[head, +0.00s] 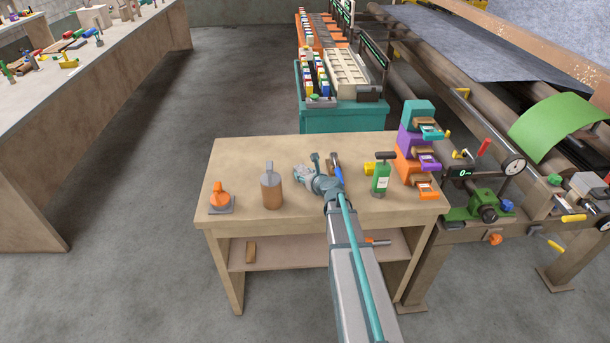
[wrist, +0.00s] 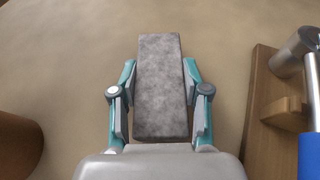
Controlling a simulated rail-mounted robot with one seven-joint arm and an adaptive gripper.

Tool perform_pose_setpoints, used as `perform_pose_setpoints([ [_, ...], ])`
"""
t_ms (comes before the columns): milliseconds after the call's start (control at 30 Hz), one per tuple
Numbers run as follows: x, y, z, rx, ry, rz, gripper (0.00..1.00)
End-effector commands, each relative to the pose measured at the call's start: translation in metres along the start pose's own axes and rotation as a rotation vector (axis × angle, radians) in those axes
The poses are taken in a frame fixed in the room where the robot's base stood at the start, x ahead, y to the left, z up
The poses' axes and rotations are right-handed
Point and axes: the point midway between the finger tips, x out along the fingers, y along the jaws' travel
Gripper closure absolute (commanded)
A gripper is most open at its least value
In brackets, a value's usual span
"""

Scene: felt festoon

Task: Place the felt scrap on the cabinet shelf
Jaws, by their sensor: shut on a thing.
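The felt scrap (wrist: 160,88) is a flat, mottled grey, oblong piece. In the wrist view it lies between the two teal and grey fingers of my gripper (wrist: 160,76), which is shut on its sides. In the head view my gripper (head: 306,183) is over the middle of the wooden bench top; the scrap is hard to tell from the gripper there. A low wooden shelf (head: 300,256) runs under the bench top, with a small wood block and an orange-handled tool on it. I cannot tell whether this is the cabinet shelf; no closed cabinet shows clearly.
A brown canister (head: 271,190) and an orange item on a grey base (head: 220,199) stand left of my gripper. The bench's front left is clear.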

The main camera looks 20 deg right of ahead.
Motion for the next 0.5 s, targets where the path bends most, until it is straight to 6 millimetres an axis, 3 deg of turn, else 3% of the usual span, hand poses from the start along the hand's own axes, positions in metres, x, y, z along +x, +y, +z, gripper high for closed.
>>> perform_pose_setpoints([
  [33,0.0011,0.0000,-0.0027,0.000,0.000,0.000,0.83],
  [67,0.0008,0.0000,-0.0019,0.000,0.000,0.000,0.51],
  [200,0.0006,0.0000,-0.0014,0.000,0.000,0.000,0.29],
  [500,0.0003,0.0000,-0.0007,0.000,0.000,0.000,0.29],
])
